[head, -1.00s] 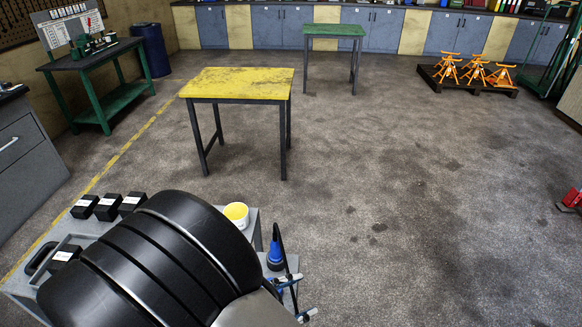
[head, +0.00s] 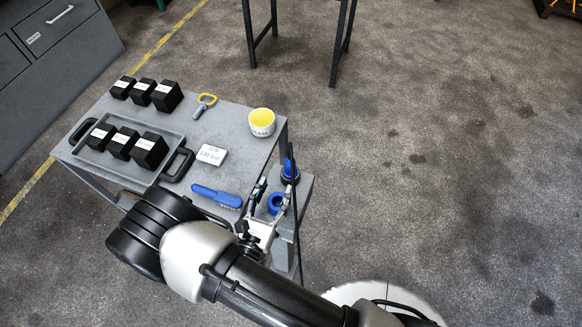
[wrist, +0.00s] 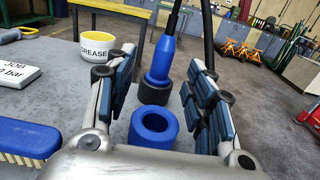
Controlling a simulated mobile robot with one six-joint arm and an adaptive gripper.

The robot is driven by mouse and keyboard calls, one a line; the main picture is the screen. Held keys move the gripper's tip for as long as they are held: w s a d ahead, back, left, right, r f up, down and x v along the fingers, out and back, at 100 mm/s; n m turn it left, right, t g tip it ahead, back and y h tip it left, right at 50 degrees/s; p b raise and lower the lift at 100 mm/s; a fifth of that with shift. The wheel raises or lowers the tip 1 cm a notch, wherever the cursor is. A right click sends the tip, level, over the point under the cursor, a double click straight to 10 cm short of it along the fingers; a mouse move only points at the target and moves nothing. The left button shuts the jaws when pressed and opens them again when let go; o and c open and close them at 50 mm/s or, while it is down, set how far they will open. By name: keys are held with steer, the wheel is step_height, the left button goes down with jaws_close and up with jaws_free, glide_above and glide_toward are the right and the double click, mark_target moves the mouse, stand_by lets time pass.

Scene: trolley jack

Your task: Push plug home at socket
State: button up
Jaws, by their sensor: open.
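The plug is a blue tapered body with a black cable rising from its top. It stands upright at the trolley's right end, in the head view (head: 290,172) and in the wrist view (wrist: 161,58). A dark collar (wrist: 155,91) is around its foot; whether this is the socket, and how deep the plug sits, I cannot tell. A blue ring (head: 276,203) with a round hole lies nearer me, also in the wrist view (wrist: 153,127). My gripper (head: 270,190) is open and empty, its fingers (wrist: 152,82) on either side of the ring, short of the plug.
The grey trolley (head: 225,125) carries a grease tub (head: 262,122), a blue brush (head: 216,196), a job card (head: 210,155), an eye bolt (head: 204,105) and several black blocks, some in a tray (head: 92,163). The floor to the right is clear.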

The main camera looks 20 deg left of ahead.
mark_target(288, 165)
steer(key=w, duration=0.5)
steer(key=shift+w+d+b, duration=0.1)
steer(key=shift+d+b, duration=0.2)
steer(key=w, duration=0.3)
steer(key=w+d+r+b, duration=0.1)
steer(key=shift+w+r, duration=0.1)
steer(key=shift+w, duration=0.55)
jaws_close()
